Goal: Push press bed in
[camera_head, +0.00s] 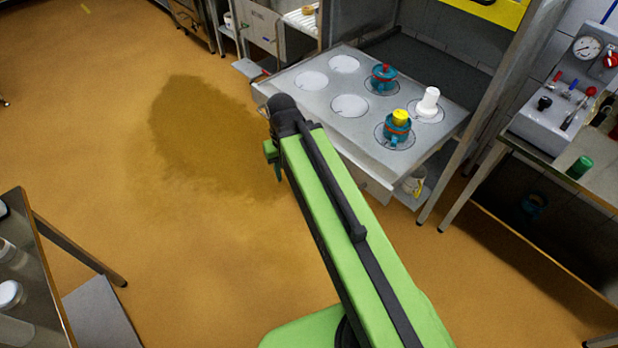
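The press bed (300,98) is a grey plate with several round marked places, and it sticks out of the press frame (513,75) towards the front left. A teal mould with a red top (383,78) and a teal mould with a yellow top (398,128) stand on it. A white cylinder (428,103) stands on another place near the frame. Three white round places are empty. My gripper (274,172) is by the bed's front left edge, partly hidden by my green arm. I cannot tell whether it touches the bed, and its finger opening is not clear.
A control box with a gauge (587,47) and a green cylinder (580,166) are on the right-hand bench. A table with jars (12,290) stands at lower left. The orange floor (150,230), with a brown wet-looking patch, is clear between.

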